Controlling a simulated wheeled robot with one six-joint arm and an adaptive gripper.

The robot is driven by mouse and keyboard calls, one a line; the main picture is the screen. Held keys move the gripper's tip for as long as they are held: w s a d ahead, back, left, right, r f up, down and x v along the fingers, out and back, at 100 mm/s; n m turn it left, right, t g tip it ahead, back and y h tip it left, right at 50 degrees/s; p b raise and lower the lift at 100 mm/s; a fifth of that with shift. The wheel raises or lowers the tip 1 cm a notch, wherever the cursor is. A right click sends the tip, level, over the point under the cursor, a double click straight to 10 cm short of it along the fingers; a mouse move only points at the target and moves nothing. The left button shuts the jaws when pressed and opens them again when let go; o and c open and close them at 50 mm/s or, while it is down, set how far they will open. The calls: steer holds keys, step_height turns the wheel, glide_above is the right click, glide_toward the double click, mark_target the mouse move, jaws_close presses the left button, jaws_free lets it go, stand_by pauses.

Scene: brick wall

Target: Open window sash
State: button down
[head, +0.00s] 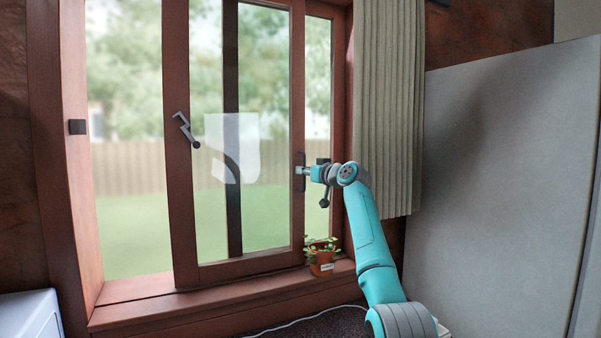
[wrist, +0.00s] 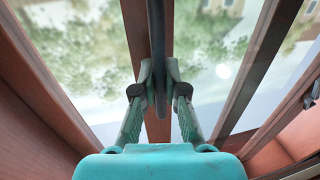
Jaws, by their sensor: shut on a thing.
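The window sash (head: 245,262) is a wood-framed glass panel in the middle of the brown window frame (head: 68,160). A dark upright handle (head: 300,184) is on its right stile. My gripper (head: 306,171) reaches it from the right. In the wrist view my gripper (wrist: 160,82) is shut on the dark handle (wrist: 156,35), with one finger on each side of it. A grey crank-like latch (head: 186,130) is on the sash's left stile. A wide span lies left of the sash; I cannot tell whether glass fills it.
A potted plant (head: 321,258) stands on the sill (head: 200,312), below my gripper. A beige curtain (head: 388,110) hangs to the right, beside a large pale panel (head: 500,180). A white box-like thing (head: 30,315) is at the lower left.

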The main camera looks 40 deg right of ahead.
steer(key=shift+d, duration=0.1)
steer(key=c, duration=1.2)
jaws_free()
steer(key=shift+s, duration=0.15)
steer(key=s+a, duration=0.1)
steer(key=s, duration=1)
steer(key=shift+s, duration=0.35)
